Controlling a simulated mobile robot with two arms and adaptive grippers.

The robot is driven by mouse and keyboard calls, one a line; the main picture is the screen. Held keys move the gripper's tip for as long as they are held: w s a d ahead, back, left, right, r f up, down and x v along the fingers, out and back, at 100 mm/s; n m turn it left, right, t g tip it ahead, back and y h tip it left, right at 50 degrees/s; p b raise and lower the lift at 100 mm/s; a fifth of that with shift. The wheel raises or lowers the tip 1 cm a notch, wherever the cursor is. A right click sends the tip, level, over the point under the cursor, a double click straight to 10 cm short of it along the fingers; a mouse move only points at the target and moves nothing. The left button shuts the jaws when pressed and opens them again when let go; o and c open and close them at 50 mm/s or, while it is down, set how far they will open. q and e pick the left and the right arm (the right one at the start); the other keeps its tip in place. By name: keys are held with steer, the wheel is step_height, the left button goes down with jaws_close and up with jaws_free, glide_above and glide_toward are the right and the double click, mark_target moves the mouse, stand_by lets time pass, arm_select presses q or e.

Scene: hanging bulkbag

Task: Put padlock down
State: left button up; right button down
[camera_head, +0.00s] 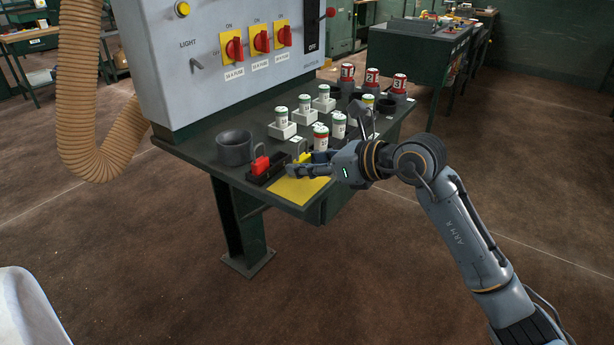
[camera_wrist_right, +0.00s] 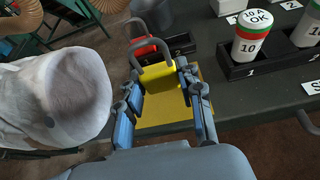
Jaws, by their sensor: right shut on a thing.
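A yellow padlock (camera_wrist_right: 162,76) with a grey shackle is between the fingers of my right gripper (camera_wrist_right: 160,84) in the right wrist view. In the head view, my right gripper (camera_head: 302,168) is over the yellow mat (camera_head: 297,190) at the table's front edge; it partly hides the yellow padlock (camera_head: 304,157). The mat also shows in the right wrist view (camera_wrist_right: 165,118), below the padlock. I cannot tell whether the padlock touches the mat. A red padlock (camera_head: 260,165) sits in a black tray to the left of the mat. My left gripper is not in view.
A dark round cup (camera_head: 234,148) stands left of the tray. Several white-and-green fuses (camera_head: 304,103) stand in holders behind the gripper. The grey panel with red switches (camera_head: 235,49) rises at the table's back. A white bag (camera_wrist_right: 52,100) is left of the gripper.

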mark_target(307, 187)
step_height(307, 187, down, 3)
steer(key=shift+r, duration=0.1)
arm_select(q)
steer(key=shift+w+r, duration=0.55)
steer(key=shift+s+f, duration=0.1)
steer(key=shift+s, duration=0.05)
arm_select(e)
steer(key=shift+f, duration=0.2)
steer(key=c, duration=0.9)
jaws_free()
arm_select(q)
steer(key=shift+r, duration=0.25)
arm_select(e)
steer(key=shift+o, duration=0.2)
steer(key=shift+r, duration=0.15)
steer(key=shift+s+d+r, duration=0.15)
steer(key=shift+s+d, duration=0.05)
steer(key=shift+d, duration=0.05)
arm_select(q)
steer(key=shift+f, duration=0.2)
arm_select(e)
steer(key=v, duration=1.1)
steer(key=shift+d, duration=0.15)
